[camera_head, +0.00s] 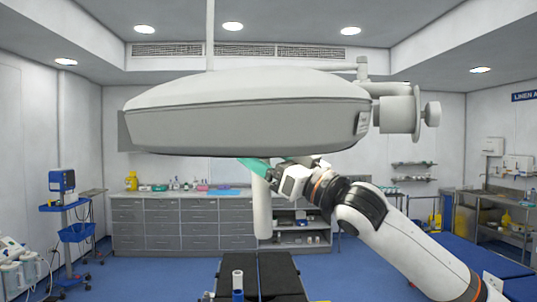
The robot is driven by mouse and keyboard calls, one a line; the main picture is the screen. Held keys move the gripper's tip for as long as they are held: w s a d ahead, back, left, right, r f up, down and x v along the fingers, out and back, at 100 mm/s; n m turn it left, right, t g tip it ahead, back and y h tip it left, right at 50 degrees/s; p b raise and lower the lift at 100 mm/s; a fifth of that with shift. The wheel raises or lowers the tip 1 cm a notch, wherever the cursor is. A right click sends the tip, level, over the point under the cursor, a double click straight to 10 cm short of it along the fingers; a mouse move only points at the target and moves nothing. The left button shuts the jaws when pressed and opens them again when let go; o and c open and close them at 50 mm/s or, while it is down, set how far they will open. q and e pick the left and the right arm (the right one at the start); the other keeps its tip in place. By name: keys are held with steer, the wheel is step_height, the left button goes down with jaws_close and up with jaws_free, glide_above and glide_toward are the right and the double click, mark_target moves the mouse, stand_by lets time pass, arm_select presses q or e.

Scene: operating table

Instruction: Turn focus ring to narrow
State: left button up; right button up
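A large pale grey surgical lamp head (245,108) hangs across the middle of the view. A white cylindrical handle (262,212) hangs down below it. My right arm comes in from the lower right, and its gripper (268,170) is close under the lamp head, at the upper part of the handle. Teal parts (252,164) show there, just below the lamp's lower edge. I cannot tell whether they belong to the focus ring or to the gripper fingers. The fingertips are partly hidden, and I cannot make out any ring marking. My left gripper is not in view.
A black-padded operating table (278,276) stands below the handle. A grey cabinet counter (180,225) with bottles runs along the back wall. A blue monitor cart (66,210) is at the left. Steel shelving (505,225) is at the right. The floor at left centre is clear.

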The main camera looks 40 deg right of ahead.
steer(key=c, duration=1)
